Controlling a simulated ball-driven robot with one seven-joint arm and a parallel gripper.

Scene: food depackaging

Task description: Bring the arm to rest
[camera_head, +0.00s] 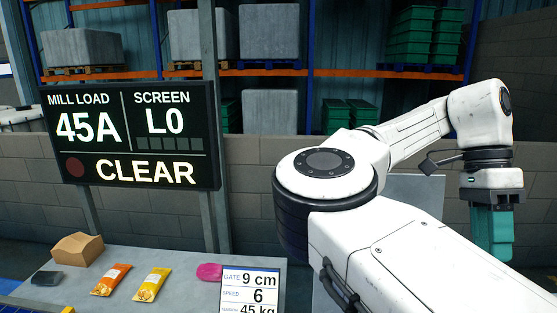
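My arm is white with dark joints and reaches across the right half of the view. It bends at a raised elbow. My gripper (493,255) hangs down at the far right, with teal fingers pointing at the floor. It is beyond the right end of the grey table (150,257) and touches nothing that I can see. The fingers show as one teal block, so I cannot tell whether they are apart. I see nothing held below them.
On the table are a brown carton (77,249), a dark block (47,278), an orange packet (111,279), a yellow packet (151,284) and a pink item (209,272). A display (130,138) reads 45A, L0, CLEAR. A small sign (250,289) stands in front. Shelves (285,73) stand behind.

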